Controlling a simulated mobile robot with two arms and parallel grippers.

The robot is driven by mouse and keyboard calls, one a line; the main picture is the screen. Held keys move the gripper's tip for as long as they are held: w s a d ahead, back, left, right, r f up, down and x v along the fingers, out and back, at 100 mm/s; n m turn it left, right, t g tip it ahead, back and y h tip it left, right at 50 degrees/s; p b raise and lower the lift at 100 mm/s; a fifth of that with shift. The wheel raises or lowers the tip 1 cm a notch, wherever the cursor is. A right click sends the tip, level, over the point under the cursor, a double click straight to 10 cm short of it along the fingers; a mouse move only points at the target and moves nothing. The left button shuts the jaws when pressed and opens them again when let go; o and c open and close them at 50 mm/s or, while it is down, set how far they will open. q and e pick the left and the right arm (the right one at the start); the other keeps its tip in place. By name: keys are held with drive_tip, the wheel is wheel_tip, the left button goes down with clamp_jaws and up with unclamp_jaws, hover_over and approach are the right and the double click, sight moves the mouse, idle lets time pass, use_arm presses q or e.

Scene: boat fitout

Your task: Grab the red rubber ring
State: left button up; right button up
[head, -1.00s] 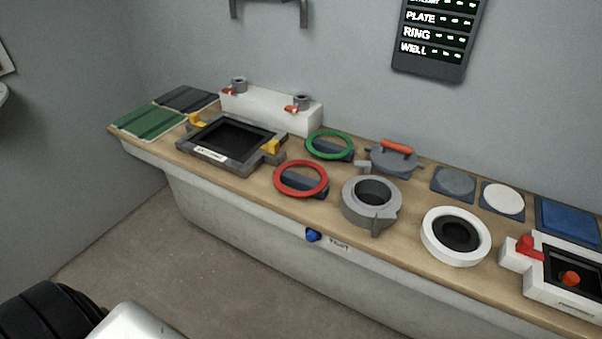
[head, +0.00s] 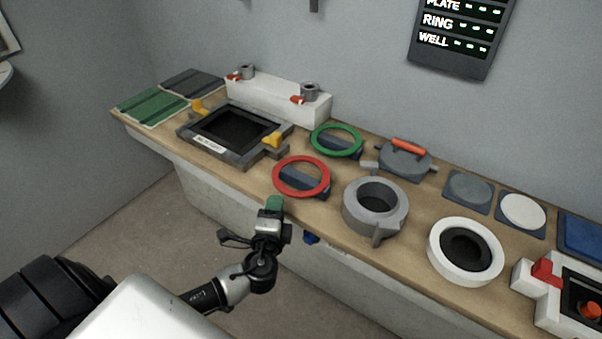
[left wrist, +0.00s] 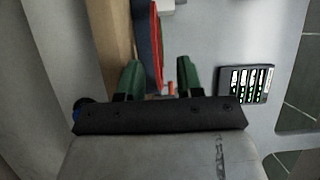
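The red rubber ring (head: 276,178) rests on a dark blue holder (head: 313,189) on the wooden bench top, near its front edge. My left gripper (head: 273,204) is just in front of the bench edge, close to the ring and apart from it in the head view. In the left wrist view its two green fingers (left wrist: 160,68) are spread with nothing between them. A red edge of the ring (left wrist: 155,45) shows ahead of the fingers. My right gripper is not in view.
A green ring (head: 337,128) lies behind the red one. A grey round housing (head: 361,212) stands to the right, and a dark square frame (head: 250,158) to the left. A white ring-shaped part (head: 437,258) is farther right.

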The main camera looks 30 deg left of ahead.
use_arm(q)
drive_tip(key=x, duration=0.4)
drive_tip(key=p+x, duration=0.1)
drive_tip(key=shift+w+f, duration=0.4)
drive_tip(key=shift+w, duration=0.05)
clamp_jaws()
